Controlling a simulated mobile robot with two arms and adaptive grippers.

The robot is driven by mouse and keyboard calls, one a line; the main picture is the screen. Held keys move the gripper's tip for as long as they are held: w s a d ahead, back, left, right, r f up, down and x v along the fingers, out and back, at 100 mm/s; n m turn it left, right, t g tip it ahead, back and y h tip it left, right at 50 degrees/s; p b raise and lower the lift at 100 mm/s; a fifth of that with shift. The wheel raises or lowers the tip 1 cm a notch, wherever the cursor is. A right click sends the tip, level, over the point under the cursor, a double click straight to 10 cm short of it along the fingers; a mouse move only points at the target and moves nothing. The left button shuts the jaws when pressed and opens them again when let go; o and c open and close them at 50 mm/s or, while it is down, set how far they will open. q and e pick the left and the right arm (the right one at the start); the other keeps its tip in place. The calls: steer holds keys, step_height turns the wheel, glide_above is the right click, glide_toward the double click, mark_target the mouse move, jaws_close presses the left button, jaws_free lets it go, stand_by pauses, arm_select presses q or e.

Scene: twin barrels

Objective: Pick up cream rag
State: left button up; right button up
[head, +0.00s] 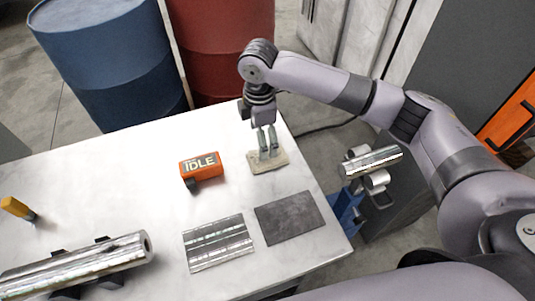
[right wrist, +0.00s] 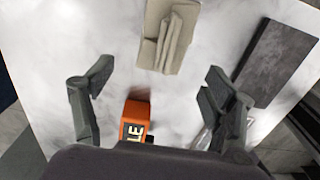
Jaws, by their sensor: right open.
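The cream rag (head: 280,161) lies folded on the white table near its far right edge. It also shows at the top of the right wrist view (right wrist: 168,38), with a raised fold along its middle. My right gripper (head: 269,153) reaches down over the rag in the head view, its fingers close to it. In the right wrist view my right gripper (right wrist: 155,85) is open, its fingers wide apart and nothing between the tips; the rag lies ahead of them. I cannot tell the exact height above the rag. My left gripper is not in view.
An orange box marked IDLE (head: 200,165) stands left of the rag. A dark grey slab (head: 289,218) and a ribbed metal plate (head: 218,242) lie nearer. A metal tube (head: 85,262) rests at the front left. Blue (head: 105,60) and red (head: 222,45) barrels stand behind the table.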

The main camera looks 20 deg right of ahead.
steer(key=f, duration=0.1)
steer(key=f+p, duration=0.1)
steer(key=f, duration=0.3)
steer(key=shift+s+f, duration=0.25)
steer(key=shift+s, duration=0.05)
steer(key=shift+f, duration=0.5)
steer(key=shift+c, duration=0.5)
steer(key=c, duration=1.2)
steer(key=shift+o, duration=0.2)
steer(key=shift+r, duration=0.15)
step_height(320, 180, up, 20)
steer(key=b, duration=0.1)
steer(key=shift+b, duration=0.3)
